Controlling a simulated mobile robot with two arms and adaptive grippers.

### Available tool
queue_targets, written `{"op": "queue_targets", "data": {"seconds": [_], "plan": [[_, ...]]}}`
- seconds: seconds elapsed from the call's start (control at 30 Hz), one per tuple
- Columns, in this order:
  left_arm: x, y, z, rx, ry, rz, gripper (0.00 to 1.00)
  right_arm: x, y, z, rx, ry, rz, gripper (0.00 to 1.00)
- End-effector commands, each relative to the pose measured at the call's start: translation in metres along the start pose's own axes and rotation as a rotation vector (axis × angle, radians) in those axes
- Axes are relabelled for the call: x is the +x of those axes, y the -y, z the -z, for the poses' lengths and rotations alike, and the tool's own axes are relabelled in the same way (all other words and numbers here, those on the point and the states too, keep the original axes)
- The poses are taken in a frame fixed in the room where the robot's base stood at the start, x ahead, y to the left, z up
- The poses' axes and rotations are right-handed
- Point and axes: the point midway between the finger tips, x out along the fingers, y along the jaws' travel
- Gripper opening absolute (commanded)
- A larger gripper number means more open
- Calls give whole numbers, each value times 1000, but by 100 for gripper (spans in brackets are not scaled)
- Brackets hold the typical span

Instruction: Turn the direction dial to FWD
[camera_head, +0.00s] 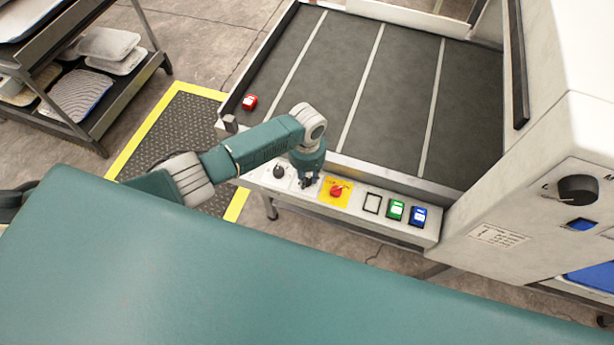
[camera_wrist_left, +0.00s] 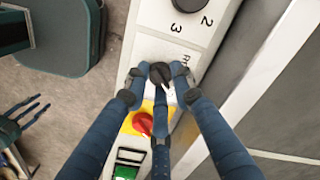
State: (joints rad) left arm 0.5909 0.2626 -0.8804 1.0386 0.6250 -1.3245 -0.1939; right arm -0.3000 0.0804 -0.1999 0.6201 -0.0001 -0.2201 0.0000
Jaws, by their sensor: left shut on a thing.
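The direction dial (camera_wrist_left: 160,74) is a small black knob with a white pointer line on the panel. My left gripper (camera_wrist_left: 160,82) is shut on it, its blue fingers around the knob. Lettering beside the dial is partly hidden by a finger, so I cannot read the setting. In the head view my left gripper (camera_head: 308,182) points down at the panel (camera_head: 374,188) and hides most of the dial. My right gripper (camera_wrist_left: 28,114) shows at the left edge of the left wrist view, fingers spread, empty and away from the panel.
A black numbered knob (camera_head: 279,171) lies on one side of the dial, a red knob on a yellow plate (camera_head: 337,190) on the other. Green (camera_head: 396,210) and blue (camera_head: 418,216) buttons are farther right.

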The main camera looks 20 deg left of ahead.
Motion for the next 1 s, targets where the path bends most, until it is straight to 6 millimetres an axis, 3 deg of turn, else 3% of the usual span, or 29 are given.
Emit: {"op": "queue_targets", "data": {"seconds": [0.23,0.27,0.33,0.73,0.87,1.0], "plan": [[0,0,0,2,0,1,0,0,0,0,0,0,0,40],[0,0,0,2,0,1,28,0,0,0,0,0,0,40],[0,0,0,2,0,1,42,0,0,0,0,0,0,40],[-7,0,1,1,-3,1,43,0,-2,-1,-1,1,-2,40],[-26,1,1,2,-4,3,43,0,-1,0,-1,0,-1,40],[-57,1,1,1,-4,3,43,0,0,0,0,0,0,40]]}}
